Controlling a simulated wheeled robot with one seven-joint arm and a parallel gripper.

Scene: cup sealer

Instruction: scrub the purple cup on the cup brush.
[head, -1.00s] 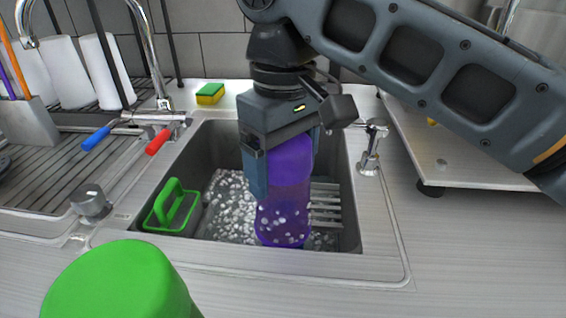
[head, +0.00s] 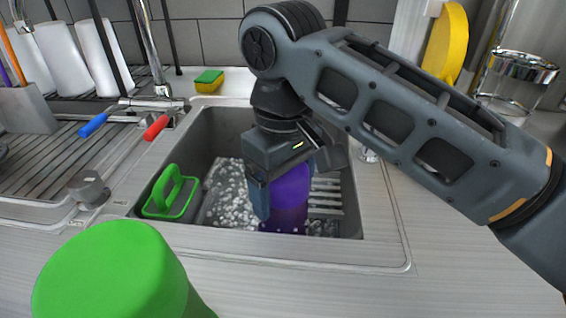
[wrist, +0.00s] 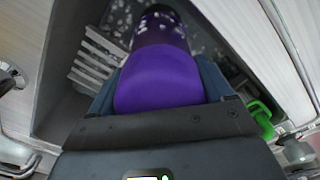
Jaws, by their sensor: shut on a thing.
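The purple cup (head: 290,195) is inside the sink, its lower end hidden by the front rim in the head view. My gripper (head: 288,180) points down and is shut around the cup, with a finger on each side. In the wrist view, my gripper (wrist: 160,88) has the purple cup (wrist: 157,78) between its fingers. The cup's far end is dark and speckled with white foam. I cannot make out a cup brush; whether the cup touches one is hidden.
The sink (head: 250,238) has steep walls, foam and a grey slatted piece (head: 326,200). A green-handled tool (head: 172,193) is at its left. A green cup (head: 112,275) stands front left, a sponge (head: 209,81) behind. The right front counter is bare.

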